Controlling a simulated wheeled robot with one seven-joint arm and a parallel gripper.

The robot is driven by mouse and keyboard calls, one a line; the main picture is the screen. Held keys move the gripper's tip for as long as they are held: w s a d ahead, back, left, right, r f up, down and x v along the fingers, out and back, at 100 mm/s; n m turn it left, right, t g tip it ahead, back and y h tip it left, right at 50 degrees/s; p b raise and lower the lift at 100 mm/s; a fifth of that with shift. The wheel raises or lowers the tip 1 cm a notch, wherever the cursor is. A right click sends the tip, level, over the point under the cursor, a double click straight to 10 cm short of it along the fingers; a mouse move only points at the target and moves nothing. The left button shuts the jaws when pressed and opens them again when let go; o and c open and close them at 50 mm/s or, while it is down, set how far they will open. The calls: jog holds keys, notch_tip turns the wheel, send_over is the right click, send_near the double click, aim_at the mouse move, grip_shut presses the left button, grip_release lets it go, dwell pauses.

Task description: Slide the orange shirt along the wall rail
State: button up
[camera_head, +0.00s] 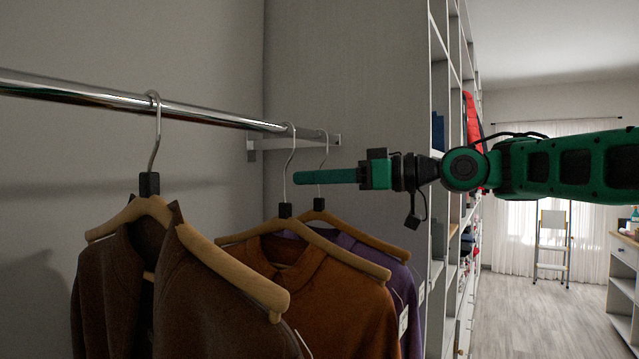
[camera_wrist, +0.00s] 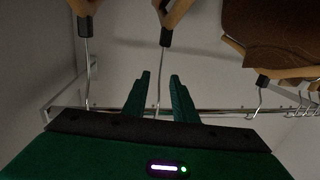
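The orange shirt (camera_head: 335,310) hangs on a wooden hanger (camera_head: 315,247), between a brown garment (camera_head: 215,310) and a purple one (camera_head: 402,275). Its metal hook goes up to the chrome wall rail (camera_head: 195,112). My gripper (camera_head: 296,177) reaches in from the right at the height of this hook, below the rail. In the wrist view my gripper (camera_wrist: 161,75) is open, and a hook (camera_wrist: 160,85), seemingly the orange shirt's, runs between its two fingers. A gap shows around the hook; whether a finger touches it I cannot tell.
The rail ends in a bracket (camera_head: 252,143) close to a tall shelving side panel (camera_head: 350,90). The purple garment's hook (camera_wrist: 86,75) is close beside my gripper on the bracket side. Several hangers are along the rail on the other side. Open floor (camera_head: 545,310) lies at right.

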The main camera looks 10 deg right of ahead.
jog(key=x, duration=1)
grip_shut()
